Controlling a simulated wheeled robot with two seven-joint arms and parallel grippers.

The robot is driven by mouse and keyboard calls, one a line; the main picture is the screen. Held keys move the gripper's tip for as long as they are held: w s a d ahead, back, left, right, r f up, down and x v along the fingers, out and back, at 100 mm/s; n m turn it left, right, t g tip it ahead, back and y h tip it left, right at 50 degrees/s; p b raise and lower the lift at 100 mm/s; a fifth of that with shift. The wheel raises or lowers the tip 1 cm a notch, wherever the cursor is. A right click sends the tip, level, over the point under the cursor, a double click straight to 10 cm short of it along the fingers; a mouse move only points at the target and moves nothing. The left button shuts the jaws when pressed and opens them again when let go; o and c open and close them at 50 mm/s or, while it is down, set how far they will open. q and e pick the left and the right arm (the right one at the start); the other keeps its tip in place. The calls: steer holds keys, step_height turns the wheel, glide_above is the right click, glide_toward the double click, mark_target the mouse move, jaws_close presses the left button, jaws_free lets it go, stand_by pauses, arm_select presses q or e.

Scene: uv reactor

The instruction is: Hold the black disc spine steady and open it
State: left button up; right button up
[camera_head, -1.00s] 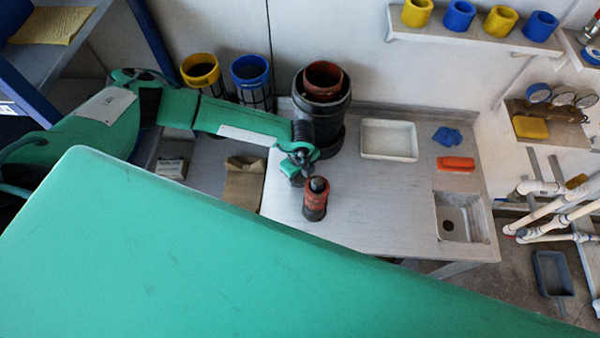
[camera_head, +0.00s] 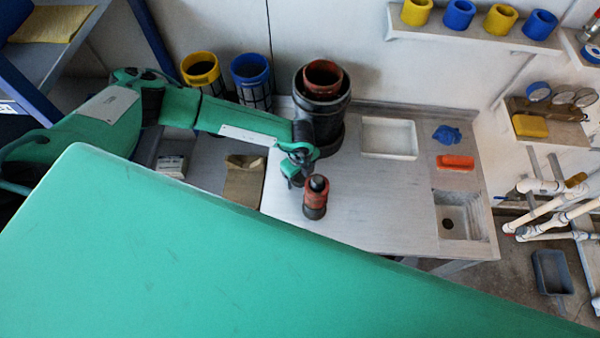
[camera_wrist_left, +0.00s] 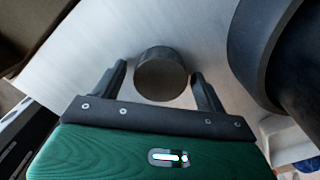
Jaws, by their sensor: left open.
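In the left wrist view, my open left gripper (camera_wrist_left: 160,69) has one finger on each side of a dark round top (camera_wrist_left: 160,77). Gaps seem to show between the fingers and this top. My right gripper is in neither view.
A large black cylinder with a red-brown inner ring (camera_head: 323,78) stands right behind the gripper. A white tray (camera_head: 389,155), blue piece (camera_head: 447,134), orange block (camera_head: 456,162) and sink (camera_head: 460,235) lie right. The middle of the bench is clear.

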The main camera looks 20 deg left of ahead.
arm_select(q)
step_height(320, 180, up, 12)
steer(key=b, duration=0.4)
